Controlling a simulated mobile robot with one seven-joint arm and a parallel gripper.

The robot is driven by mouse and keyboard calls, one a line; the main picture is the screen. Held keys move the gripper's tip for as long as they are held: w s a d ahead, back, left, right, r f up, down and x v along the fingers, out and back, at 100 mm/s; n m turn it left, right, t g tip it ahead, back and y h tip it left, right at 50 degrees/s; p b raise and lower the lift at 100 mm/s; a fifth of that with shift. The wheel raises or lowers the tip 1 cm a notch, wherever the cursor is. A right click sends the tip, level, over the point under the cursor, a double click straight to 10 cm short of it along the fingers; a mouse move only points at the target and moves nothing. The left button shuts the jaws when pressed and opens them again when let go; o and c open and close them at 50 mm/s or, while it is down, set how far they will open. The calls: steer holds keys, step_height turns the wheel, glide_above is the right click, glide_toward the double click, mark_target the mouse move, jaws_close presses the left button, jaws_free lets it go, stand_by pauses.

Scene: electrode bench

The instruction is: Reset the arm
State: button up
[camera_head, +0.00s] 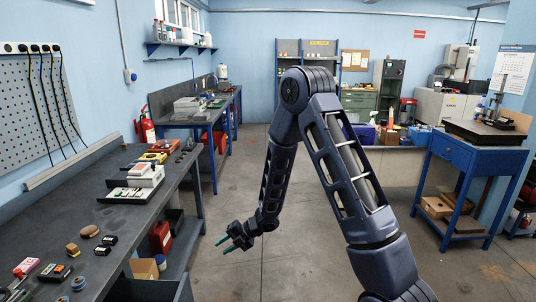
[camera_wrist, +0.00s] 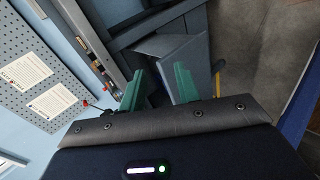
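My arm rises in the middle of the head view, bent at a high elbow, with its forearm hanging down toward the floor. My gripper (camera_head: 221,245) is at the low end, over the open floor just right of the left workbench (camera_head: 128,228), pointing left toward it. In the wrist view, the two green fingers of my gripper (camera_wrist: 160,72) stand apart with nothing held between them. Dark grey panels, seen tilted, lie beyond the fingers.
Small parts and a white device (camera_head: 144,178) lie on the left workbench. A red fire extinguisher (camera_head: 146,128) stands behind it. A blue table (camera_head: 470,150) stands at the right. The concrete floor (camera_head: 290,262) around my gripper is clear.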

steer(key=w+d+r+m+t+h, duration=0.4)
steer(key=w+d+r+m+t, duration=0.3)
steer(key=w+d+r, duration=0.5)
steer(key=s+d+r+m+t+h, duration=0.15)
steer(key=d+r+m+h, duration=0.25)
steer(key=d+r+m, duration=0.85)
steer(key=s+d+r+m+h, duration=0.1)
steer(key=s+d+r+m, duration=0.25)
steer(key=d, duration=0.25)
steer(key=s+d+r+m+g+h, duration=0.1)
steer(key=s+d+r+m, duration=0.1)
steer(key=s+d, duration=0.25)
steer(key=s+d+r+m+h, duration=0.1)
steer(key=s+d+r+m, duration=0.15)
steer(key=d, duration=0.45)
steer(key=s+d+r+m+g, duration=0.2)
steer(key=s+m, duration=0.5)
steer(key=s, duration=0.9)
steer(key=shift+s+d+r, duration=0.25)
steer(key=shift+d+r, duration=0.05)
steer(key=shift+r, duration=0.35)
